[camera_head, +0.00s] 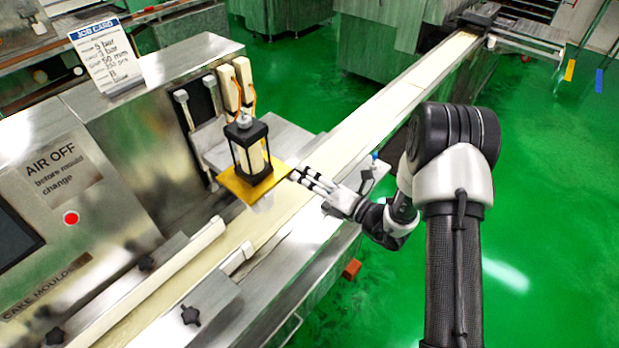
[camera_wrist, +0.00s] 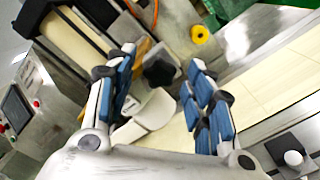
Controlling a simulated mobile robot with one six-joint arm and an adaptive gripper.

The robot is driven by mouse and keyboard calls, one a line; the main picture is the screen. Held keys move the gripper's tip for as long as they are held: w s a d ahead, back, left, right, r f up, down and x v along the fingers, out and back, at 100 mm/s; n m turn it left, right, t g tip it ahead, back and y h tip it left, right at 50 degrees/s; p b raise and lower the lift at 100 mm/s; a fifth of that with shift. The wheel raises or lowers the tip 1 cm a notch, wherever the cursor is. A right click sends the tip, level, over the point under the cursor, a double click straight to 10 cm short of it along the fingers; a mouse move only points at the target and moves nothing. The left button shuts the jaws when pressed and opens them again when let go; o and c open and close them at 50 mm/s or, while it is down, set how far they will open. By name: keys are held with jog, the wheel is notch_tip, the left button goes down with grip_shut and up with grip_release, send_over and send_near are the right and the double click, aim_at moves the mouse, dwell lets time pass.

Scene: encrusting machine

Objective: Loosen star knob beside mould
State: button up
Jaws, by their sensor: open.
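A black star knob (camera_wrist: 158,73) shows in the wrist view between the fingertips of my gripper (camera_wrist: 161,64). The gripper's blue-padded fingers are spread, with a gap on both sides of the knob. A pale block (camera_wrist: 150,112) lies just below the knob in that view. In the head view my gripper (camera_head: 303,178) is at the right edge of the yellow plate (camera_head: 236,186), beside the black-framed mould unit (camera_head: 251,152). I cannot pick out this knob there.
Other black star knobs (camera_head: 190,315) sit at the machine's front. A job card (camera_head: 105,55) stands on the housing, which has a red button (camera_head: 71,218). A pale conveyor belt (camera_head: 375,97) runs to the back right. A yellow round part (camera_wrist: 200,34) is above the right finger.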

jog(key=shift+c, duration=0.5)
jog(key=c, duration=0.9)
jog(key=shift+n, duration=0.8)
jog(key=shift+c, duration=0.3)
jog(key=o, duration=1.1)
jog(key=shift+c, duration=0.2)
jog(key=v, duration=1.2)
jog(key=shift+s, duration=0.1)
